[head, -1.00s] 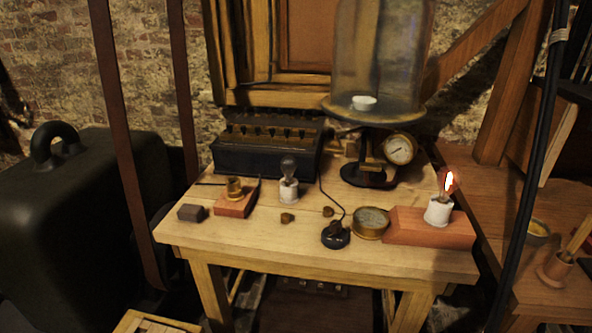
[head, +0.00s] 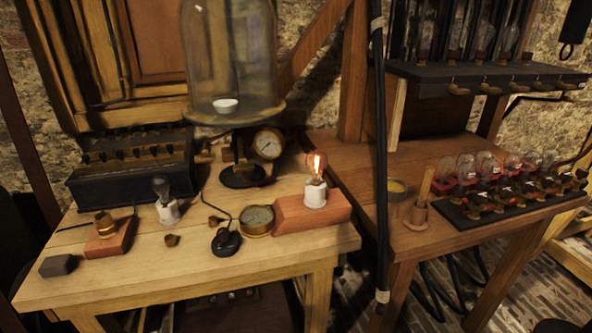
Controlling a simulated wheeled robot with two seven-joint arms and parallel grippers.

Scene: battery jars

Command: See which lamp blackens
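A lit lamp (head: 316,176) glows orange in a white socket on a reddish wooden block (head: 290,214) at the right of the light wooden table. Its glass looks clear. A second lamp (head: 161,188) stands unlit and greyish in a white socket (head: 168,212) left of it; whether its glass is darkened I cannot tell. Neither of my grippers is in view.
A round brass meter (head: 257,220) and a black switch (head: 226,241) sit mid-table.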

